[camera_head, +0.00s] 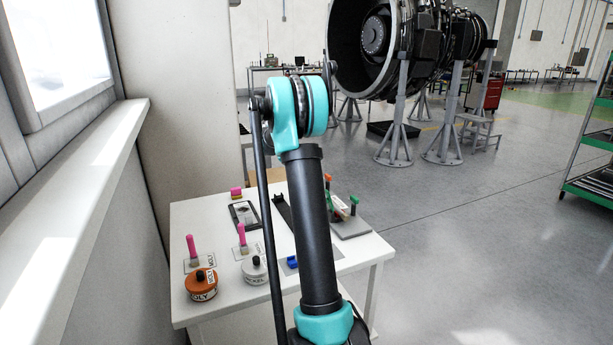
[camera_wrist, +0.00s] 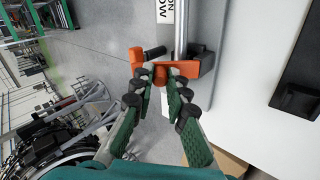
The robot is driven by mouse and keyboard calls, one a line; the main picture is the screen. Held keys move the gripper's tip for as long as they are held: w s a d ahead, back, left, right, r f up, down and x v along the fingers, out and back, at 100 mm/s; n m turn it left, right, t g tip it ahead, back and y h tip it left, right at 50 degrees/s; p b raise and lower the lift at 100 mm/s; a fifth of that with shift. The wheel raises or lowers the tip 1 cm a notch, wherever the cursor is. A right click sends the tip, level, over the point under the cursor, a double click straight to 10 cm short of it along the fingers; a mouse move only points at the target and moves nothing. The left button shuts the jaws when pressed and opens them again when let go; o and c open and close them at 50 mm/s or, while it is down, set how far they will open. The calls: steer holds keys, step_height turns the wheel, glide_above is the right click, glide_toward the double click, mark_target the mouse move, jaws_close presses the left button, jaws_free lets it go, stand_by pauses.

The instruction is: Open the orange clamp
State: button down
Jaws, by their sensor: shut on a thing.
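The orange clamp (camera_wrist: 188,69) shows in the wrist view, at the end of a silver rod on a grey plate (camera_wrist: 207,35) at the table's edge. My gripper (camera_wrist: 159,82) is shut on an orange part of the clamp, with a fingertip on each side. A second orange piece sticks up at the left, beside a dark bar. Whether the clamp is open or closed is hard to tell. In the head view a small orange piece (camera_head: 329,177) shows right of my arm, above the grey plate (camera_head: 352,229).
The white table (camera_head: 195,215) also bears an orange-lidded pot (camera_head: 201,286), a pale pot (camera_head: 254,272), pink-handled tools (camera_head: 191,246), a dark tablet-like tray (camera_head: 243,214) and a blue piece (camera_head: 292,262). A wall stands at the left.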

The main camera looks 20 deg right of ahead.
steer(key=shift+a+f+h, duration=0.1)
steer(key=shift+a+h, duration=0.55)
steer(key=shift+h, duration=0.7)
steer(key=shift+a+f+h, duration=0.15)
steer(key=shift+a+h, duration=0.5)
steer(key=shift+h, duration=0.75)
steer(key=shift+a+f+h, duration=0.1)
steer(key=shift+a+h, duration=0.55)
steer(key=shift+h, duration=0.7)
steer(key=c, duration=1.5)
jaws_free()
steer(key=a, duration=0.8)
steer(key=a+r, duration=0.1)
steer(key=a, duration=0.3)
steer(key=shift+c, duration=0.2)
